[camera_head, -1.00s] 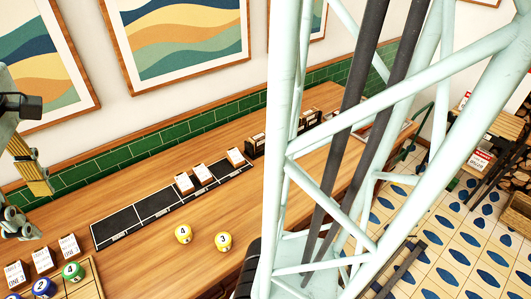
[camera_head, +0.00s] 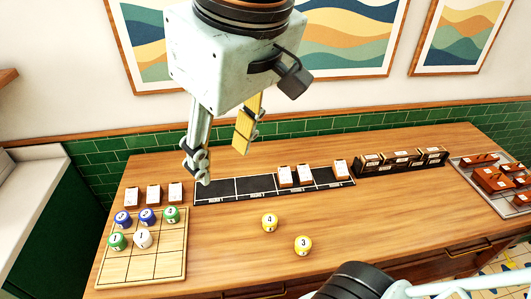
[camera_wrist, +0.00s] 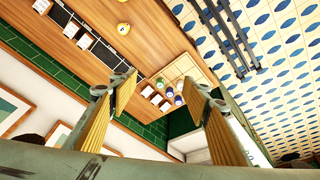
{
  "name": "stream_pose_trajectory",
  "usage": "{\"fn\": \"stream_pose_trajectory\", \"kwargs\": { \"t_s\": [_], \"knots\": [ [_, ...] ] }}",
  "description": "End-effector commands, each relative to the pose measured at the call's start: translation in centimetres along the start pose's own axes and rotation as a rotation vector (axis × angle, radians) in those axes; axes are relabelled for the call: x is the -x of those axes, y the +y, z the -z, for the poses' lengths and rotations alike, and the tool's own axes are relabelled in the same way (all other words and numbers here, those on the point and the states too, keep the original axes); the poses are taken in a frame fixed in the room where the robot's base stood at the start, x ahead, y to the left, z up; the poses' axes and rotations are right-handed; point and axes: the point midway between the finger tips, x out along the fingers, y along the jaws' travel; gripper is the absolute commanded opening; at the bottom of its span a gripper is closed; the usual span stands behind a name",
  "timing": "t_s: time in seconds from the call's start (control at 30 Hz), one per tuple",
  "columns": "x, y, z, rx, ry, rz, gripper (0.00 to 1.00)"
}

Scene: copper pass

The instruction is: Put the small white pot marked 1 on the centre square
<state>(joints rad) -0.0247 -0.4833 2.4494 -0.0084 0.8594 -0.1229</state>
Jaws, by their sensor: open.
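The white pot marked 1 (camera_head: 142,239) is a round ball shape on the wooden grid board (camera_head: 165,272) at the left. It appears to stand in the middle row and middle column, on the centre square. A green pot (camera_head: 117,240) is beside it on the left. Two blue pots (camera_head: 123,217) and (camera_head: 147,215) and another green pot (camera_head: 171,214) stand in the row behind. My gripper (camera_head: 222,150) is open and empty, high above the counter and right of the board. In the wrist view the board (camera_wrist: 186,68) shows between its spread yellow-padded fingers.
More cards (camera_head: 153,194) stand behind the board. A black holder (camera_head: 399,160) and a tray (camera_head: 462,166) are at the right.

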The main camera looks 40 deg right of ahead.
Motion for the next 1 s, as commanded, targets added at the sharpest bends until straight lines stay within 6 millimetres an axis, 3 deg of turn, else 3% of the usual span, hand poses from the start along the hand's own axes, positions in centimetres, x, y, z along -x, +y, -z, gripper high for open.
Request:
{"fn": "stream_pose_trajectory", "kwargs": {
  "t_s": [0.03, 0.3, 1.0],
  "knots": [
    [0.1, -0.3, -1.7, -0.03, 0.004, 0.005, 0.44],
    [1.1, -0.3, -4.6, -0.133, 0.02, 0.0, 0.44],
    [1.3, -0.2, -5.2, -0.158, 0.021, -0.003, 0.44]
  ]
}}
